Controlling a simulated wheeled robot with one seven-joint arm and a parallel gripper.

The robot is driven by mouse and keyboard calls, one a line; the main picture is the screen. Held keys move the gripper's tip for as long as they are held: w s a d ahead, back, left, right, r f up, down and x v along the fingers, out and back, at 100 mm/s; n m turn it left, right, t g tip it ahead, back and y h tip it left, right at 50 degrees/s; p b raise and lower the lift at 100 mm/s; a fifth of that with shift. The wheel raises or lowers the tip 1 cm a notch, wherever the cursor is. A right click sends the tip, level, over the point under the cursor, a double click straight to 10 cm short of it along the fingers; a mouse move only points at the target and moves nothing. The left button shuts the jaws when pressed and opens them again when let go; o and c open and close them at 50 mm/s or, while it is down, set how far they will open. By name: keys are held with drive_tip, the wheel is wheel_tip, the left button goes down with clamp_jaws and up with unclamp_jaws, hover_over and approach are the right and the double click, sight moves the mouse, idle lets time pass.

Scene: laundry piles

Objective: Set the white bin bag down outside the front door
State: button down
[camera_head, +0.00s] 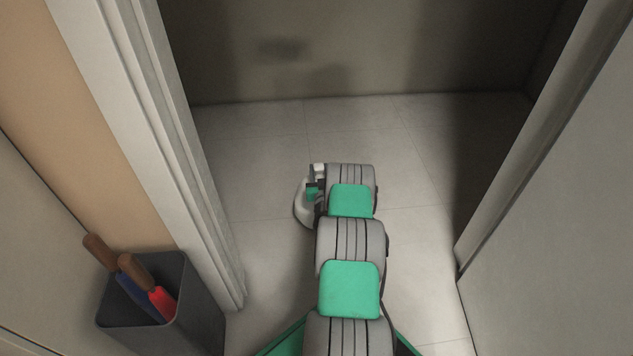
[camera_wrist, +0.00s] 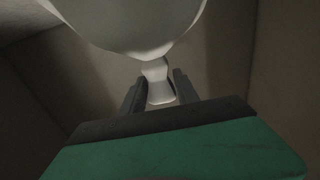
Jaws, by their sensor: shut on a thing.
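The white bin bag (camera_head: 303,207) shows in the head view just left of my arm's far end, in the doorway area, mostly hidden behind my arm. In the wrist view the bag's round body (camera_wrist: 135,22) fills the top and narrows to a knotted neck (camera_wrist: 155,82). My gripper (camera_wrist: 157,93) is shut on this neck, one dark finger on each side. In the head view my gripper (camera_head: 314,180) is at the arm's end, with its fingers too small to make out. I cannot tell whether the bag touches the floor.
A pale door frame (camera_head: 185,140) stands at left and an open grey door (camera_head: 560,200) at right. Beyond is a tiled floor (camera_head: 265,135), clear, ending at a grey wall (camera_head: 360,50). A dark umbrella bin (camera_head: 190,310) with brown-handled umbrellas stands at lower left, beside the frame.

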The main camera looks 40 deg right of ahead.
sight(319, 177)
drive_tip(key=shift+w+d+f+b, duration=0.1)
drive_tip(key=shift+d+f+b, duration=0.05)
drive_tip(key=shift+f+b, duration=1.35)
drive_tip(key=c, duration=0.9)
unclamp_jaws()
drive_tip(key=shift+f+p, duration=0.3)
drive_tip(key=shift+p, duration=0.1)
